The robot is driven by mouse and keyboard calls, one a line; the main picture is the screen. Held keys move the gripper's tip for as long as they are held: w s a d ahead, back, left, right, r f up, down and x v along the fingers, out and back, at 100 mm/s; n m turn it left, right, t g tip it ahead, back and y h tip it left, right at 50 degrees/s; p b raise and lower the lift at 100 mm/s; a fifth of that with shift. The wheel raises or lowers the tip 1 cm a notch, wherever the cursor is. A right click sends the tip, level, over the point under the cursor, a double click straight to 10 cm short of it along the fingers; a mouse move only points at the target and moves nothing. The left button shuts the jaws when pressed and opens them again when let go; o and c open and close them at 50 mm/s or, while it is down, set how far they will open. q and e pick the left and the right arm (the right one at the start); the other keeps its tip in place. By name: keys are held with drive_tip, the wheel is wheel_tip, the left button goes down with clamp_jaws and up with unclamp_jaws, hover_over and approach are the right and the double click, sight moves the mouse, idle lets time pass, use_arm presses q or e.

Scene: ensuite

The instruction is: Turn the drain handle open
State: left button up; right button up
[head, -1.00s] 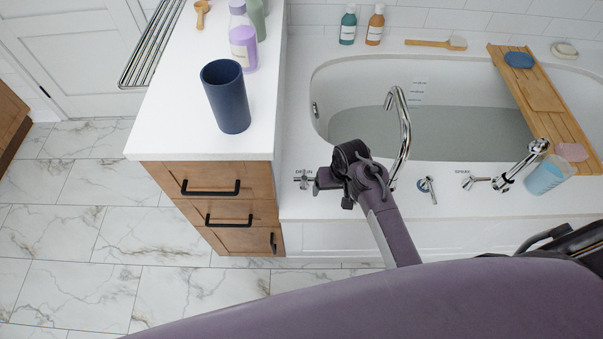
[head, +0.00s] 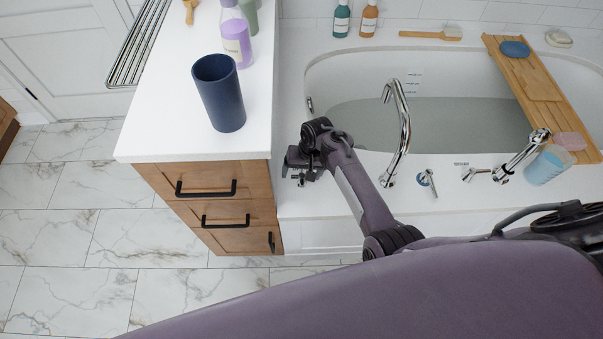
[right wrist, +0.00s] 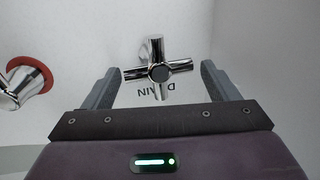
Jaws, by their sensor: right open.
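The drain handle (right wrist: 159,73) is a chrome cross with a dark round hub, in the upper middle of the right wrist view. One pair of its arms runs almost left to right and the other almost up and down. The DRAIN lettering shows upside down beside it. My right gripper (right wrist: 160,82) is open, with one finger on each side of the handle and a gap visible on both sides. In the head view my right gripper (head: 299,164) is over the handle and hides most of it. My left gripper is in neither view.
The wooden cabinet (head: 205,190) with a blue cup (head: 219,93) stands close left of my gripper. The chrome spout (head: 402,125) and a blue-ringed tap (head: 427,181) stand to the right. The bathtub (head: 330,75) holds water, with a wooden tray (head: 540,88) across it.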

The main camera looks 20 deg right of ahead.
drive_tip(key=shift+f, duration=0.3)
drive_tip(key=c, duration=0.9)
drive_tip(key=shift+c, duration=0.2)
